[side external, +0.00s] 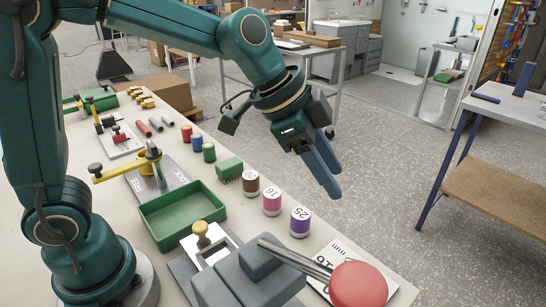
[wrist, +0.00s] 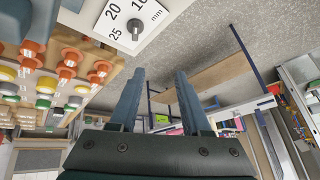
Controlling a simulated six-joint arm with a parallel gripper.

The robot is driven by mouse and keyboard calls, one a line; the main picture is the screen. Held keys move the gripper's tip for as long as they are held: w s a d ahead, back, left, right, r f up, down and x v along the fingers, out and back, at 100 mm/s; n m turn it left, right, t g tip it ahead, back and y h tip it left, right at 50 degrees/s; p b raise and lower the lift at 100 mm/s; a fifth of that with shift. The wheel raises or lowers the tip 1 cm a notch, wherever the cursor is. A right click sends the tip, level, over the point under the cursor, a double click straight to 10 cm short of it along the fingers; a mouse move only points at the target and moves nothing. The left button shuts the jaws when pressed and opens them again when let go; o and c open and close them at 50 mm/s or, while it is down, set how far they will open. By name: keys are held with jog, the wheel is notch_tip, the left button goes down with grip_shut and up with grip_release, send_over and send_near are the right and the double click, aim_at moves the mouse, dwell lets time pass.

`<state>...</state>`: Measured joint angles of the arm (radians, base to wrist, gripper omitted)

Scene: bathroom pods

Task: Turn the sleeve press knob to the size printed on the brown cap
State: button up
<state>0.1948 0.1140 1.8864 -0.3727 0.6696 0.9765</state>
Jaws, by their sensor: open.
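The brown-capped tub (side external: 251,183) stands upright on the bench in the side view, at the left end of a row of three. Its printed number is too small to read surely; it looks like 20. The small grey sleeve press knob (wrist: 134,28) sits on a white plate (wrist: 112,14) marked 16, 20, 25 and mm in the wrist view. Which number it points at is unclear. In the side view the plate (side external: 352,252) is partly hidden by the press. My gripper (side external: 333,193) is open and empty, above and beyond the tubs; its fingers also show in the wrist view (wrist: 158,82).
A pink-capped tub (side external: 272,202) and a purple-capped tub (side external: 300,221) marked 25 stand beside the brown one. The grey press (side external: 245,278) with its red ball-ended lever (side external: 357,285) fills the near end. A green tray (side external: 180,214) lies left. Open floor is beyond the bench.

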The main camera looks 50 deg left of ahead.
jog(key=d+f+g, duration=0.1)
jog(key=f, duration=0.2)
jog(key=d+f+g, duration=0.1)
jog(key=d+f, duration=0.1)
jog(key=f, duration=0.2)
jog(key=d+f+m+g, duration=0.1)
jog(key=d+f, duration=0.1)
jog(key=f, duration=0.1)
jog(key=shift+w+d+f, duration=0.1)
jog(key=shift+w+f, duration=0.1)
jog(key=shift+w, duration=0.1)
jog(key=shift+x, duration=2.3)
jog(key=shift+r, duration=0.1)
grip_shut()
